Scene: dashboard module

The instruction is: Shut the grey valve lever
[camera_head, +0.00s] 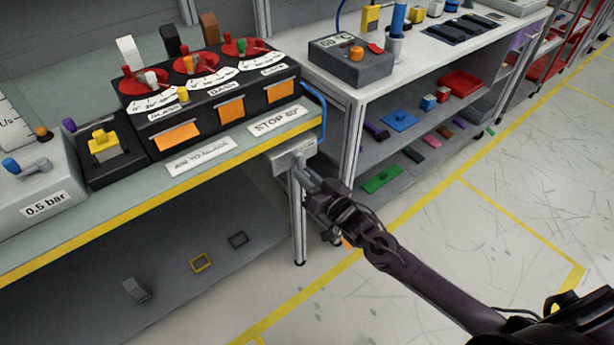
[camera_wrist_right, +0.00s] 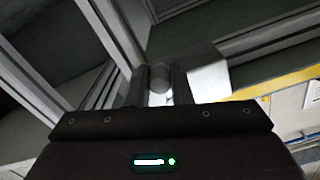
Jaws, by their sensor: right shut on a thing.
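A light grey valve block (camera_head: 284,160) is fixed under the front right corner of the workbench. Its grey lever (camera_head: 298,157) is mostly hidden by my right gripper (camera_head: 305,178). The gripper reaches up to it from the lower right and is shut on it. In the right wrist view, a rounded grey lever end (camera_wrist_right: 160,72) sits between the two dark fingers (camera_wrist_right: 160,88), with the pale block (camera_wrist_right: 208,76) just to the right. The lever's exact angle is hard to tell. My left gripper is not in view.
A black dial panel (camera_head: 215,95) with red knobs and orange flaps stands on the bench above. A grey "0.5 bar" box (camera_head: 45,185) is at far left. A bench leg (camera_head: 298,225) is close to my gripper. The floor at right is free.

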